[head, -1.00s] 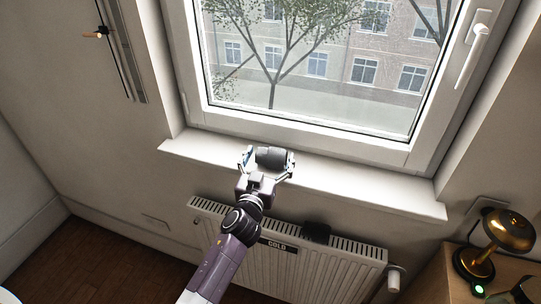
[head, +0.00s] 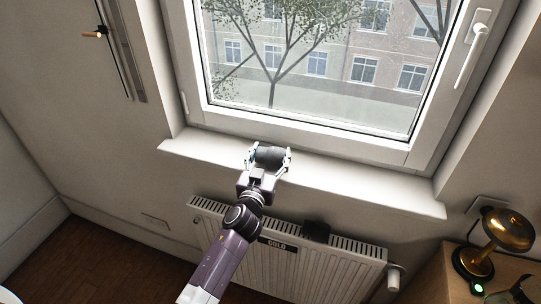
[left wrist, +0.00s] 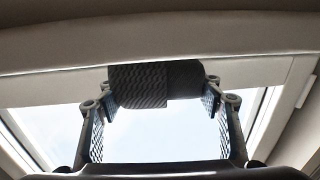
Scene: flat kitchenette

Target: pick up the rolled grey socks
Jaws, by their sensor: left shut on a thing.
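The rolled grey socks (head: 270,156) are a dark grey roll at the window sill, in the head view. My left gripper (head: 268,162) is shut on them, one finger at each end of the roll. In the left wrist view the socks (left wrist: 156,84) show a ribbed texture and sit between the two fingers of the gripper (left wrist: 160,105). I cannot tell whether the socks still touch the sill. My right gripper is in neither view.
The white window sill (head: 350,183) is bare to the right. Below it is a white radiator (head: 330,262) with a dark item (head: 316,231) on top and a "COLD" label. A brass lamp (head: 508,230) stands on a wooden surface at the lower right. The window (head: 310,70) is shut.

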